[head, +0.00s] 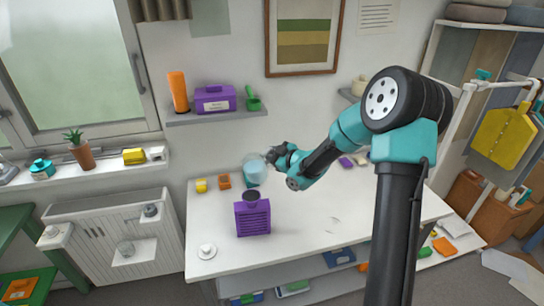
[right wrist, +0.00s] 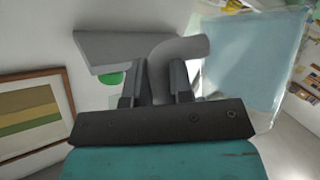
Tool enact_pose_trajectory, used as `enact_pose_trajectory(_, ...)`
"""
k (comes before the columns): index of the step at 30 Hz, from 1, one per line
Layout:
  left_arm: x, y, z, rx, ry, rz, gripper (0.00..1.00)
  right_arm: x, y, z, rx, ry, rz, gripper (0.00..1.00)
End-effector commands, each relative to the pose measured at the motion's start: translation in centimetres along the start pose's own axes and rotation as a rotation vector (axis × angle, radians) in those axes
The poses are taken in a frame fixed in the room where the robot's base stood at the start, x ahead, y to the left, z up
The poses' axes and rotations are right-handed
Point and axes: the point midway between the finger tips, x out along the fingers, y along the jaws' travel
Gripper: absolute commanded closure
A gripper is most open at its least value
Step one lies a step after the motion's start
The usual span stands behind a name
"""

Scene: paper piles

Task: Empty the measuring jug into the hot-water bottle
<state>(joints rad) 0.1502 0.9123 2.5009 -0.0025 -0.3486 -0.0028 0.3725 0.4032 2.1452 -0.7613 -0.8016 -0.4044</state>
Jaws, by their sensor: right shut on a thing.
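The measuring jug (head: 254,164) is a pale, see-through vessel held above the back of the white table. My right gripper (head: 275,154) is at its right side. In the right wrist view the gripper (right wrist: 161,75) is shut on the jug's grey handle, and the jug's clear bluish body (right wrist: 250,62) is to the right of the fingers. The jug's contents and exact tilt cannot be told. The purple ribbed hot-water bottle (head: 253,218) stands upright on the table with a dark opening on top, apart from the jug and nearer the front. My left gripper is not in view.
The white table (head: 300,240) is mostly clear around the bottle. A small white round item (head: 207,251) lies at its front left. A yellow item (head: 201,186) and an orange item (head: 224,181) sit at the back left. A grey shelf (head: 218,118) hangs above.

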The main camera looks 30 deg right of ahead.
Motion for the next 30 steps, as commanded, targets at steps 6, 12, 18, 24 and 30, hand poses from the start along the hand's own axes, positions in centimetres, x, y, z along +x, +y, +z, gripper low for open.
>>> enact_pose_trajectory(6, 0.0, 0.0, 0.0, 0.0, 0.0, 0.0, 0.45, -0.1, 0.3, -0.7, -0.078, 0.028, 0.033, 1.0)
enact_pose_trajectory(12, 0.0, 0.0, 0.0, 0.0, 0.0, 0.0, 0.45, -0.2, 0.4, -0.8, -0.102, 0.036, 0.043, 1.0)
enact_pose_trajectory(18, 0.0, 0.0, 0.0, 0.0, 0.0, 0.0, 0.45, -0.2, 0.4, -0.8, -0.101, 0.035, 0.043, 1.0)
enact_pose_trajectory(24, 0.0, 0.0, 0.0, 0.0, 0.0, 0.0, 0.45, -0.3, 0.4, -1.0, -0.126, 0.044, 0.053, 1.0)
enact_pose_trajectory(30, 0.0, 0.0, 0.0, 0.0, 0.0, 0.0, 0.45, -0.5, 0.4, -1.5, -0.208, 0.072, 0.088, 1.0)
